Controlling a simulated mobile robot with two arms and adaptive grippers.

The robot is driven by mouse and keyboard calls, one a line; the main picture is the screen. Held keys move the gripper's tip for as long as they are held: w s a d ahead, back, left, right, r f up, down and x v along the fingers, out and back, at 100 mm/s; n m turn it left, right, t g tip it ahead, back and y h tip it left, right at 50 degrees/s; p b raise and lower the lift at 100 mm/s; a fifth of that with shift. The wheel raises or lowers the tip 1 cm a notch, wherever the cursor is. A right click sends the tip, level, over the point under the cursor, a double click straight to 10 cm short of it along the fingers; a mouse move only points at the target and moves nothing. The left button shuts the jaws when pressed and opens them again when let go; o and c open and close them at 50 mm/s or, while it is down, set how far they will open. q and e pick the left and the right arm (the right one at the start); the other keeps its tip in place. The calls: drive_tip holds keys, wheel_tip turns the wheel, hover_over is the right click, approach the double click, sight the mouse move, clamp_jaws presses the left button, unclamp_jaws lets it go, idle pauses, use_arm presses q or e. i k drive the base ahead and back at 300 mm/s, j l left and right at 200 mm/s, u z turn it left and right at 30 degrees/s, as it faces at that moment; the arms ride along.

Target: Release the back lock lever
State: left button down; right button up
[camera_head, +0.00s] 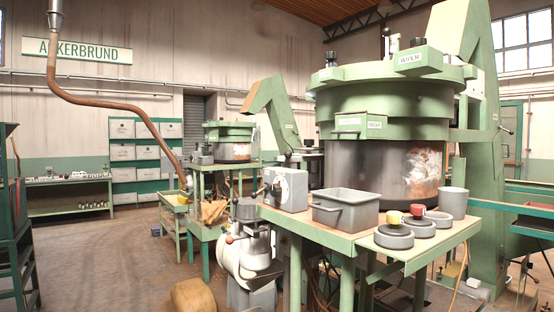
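A large green hopper machine (345,103) with a dark lower drum (365,165) stands at the right. A black knob (331,56) and an upright post with a dark knob (386,42) stand on its top. A small dark handle (505,130) sticks out from the green column at its right. A smaller, similar green hopper machine (228,132) stands farther back. I cannot tell which part is the back lock lever or whether it is locked. Neither of my grippers is in view.
A green-legged table (355,240) by the large hopper holds a grey control box (285,188), a grey bin (345,209), a grey cup (453,202) and round weights with coloured knobs. A pale machine (245,260) and tan sack (193,296) stand at its left. Floor (110,260) at left is clear.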

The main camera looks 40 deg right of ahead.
sight(289, 154)
drive_tip(key=i+j+z, duration=0.1)
drive_tip(key=i+z, duration=0.35)
drive_tip(key=i+j+z, duration=0.15)
drive_tip(key=z, duration=0.35)
drive_tip(key=i+j+z, duration=0.6)
drive_tip(key=j+z, duration=0.3)
drive_tip(key=l, duration=0.1)
